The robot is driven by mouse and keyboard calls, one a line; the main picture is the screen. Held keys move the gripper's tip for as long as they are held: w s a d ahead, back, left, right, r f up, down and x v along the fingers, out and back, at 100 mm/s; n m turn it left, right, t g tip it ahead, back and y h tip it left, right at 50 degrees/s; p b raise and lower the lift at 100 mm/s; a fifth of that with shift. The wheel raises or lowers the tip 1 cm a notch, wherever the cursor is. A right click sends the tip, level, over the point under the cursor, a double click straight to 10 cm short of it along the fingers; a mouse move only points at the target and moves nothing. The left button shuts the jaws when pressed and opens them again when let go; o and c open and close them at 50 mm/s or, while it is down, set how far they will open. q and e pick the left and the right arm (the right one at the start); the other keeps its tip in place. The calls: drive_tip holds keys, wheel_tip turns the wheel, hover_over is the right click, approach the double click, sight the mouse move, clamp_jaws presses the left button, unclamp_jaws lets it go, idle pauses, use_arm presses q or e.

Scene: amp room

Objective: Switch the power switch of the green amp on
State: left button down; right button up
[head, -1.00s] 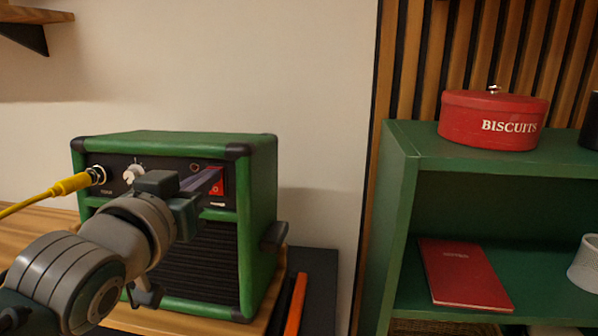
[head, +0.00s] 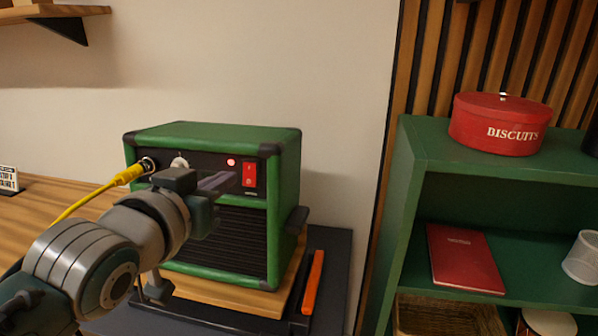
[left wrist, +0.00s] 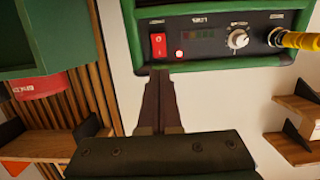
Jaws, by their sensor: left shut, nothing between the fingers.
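The green amp (head: 285,190) stands upright against the wall. Its red rocker power switch (head: 249,174) is on the right of the black front panel, and a small round light (head: 231,162) beside it glows. My left gripper (head: 234,179) is shut and empty, its tips a little to the left of the switch and apart from it in this view. In the left wrist view the switch (left wrist: 158,45) shows uncovered just beyond the shut fingertips (left wrist: 159,74), with the lit light (left wrist: 179,54) beside it. My right gripper is not in view.
A yellow plug and cable (head: 128,175) run from the amp's left input. A knob (head: 179,162) is partly above my gripper. At right a green shelf (head: 410,150) holds a red biscuit tin (head: 500,125) and a red book (head: 464,258). An orange bar (head: 313,283) lies beside the amp.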

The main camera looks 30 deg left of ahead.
use_arm(q)
drive_tip(key=r+v, duration=0.1)
drive_tip(key=v, duration=0.5)
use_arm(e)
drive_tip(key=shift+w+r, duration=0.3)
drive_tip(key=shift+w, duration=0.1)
use_arm(q)
drive_tip(key=s+d+f+m+g+h+p, duration=0.2)
drive_tip(key=s+d+g, duration=0.3)
drive_tip(key=s, duration=0.4)
drive_tip(key=s+d+f+m+g+h+p, duration=0.2)
drive_tip(key=s+d+m+g+p, duration=0.1)
drive_tip(key=s+g, duration=0.55)
wheel_tip(320, 180, up, 36)
drive_tip(key=s+t+p, duration=0.1)
drive_tip(key=t+p, duration=0.1)
drive_tip(key=p, duration=3.4)
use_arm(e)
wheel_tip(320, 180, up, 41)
use_arm(q)
drive_tip(key=shift+d+r, duration=0.1)
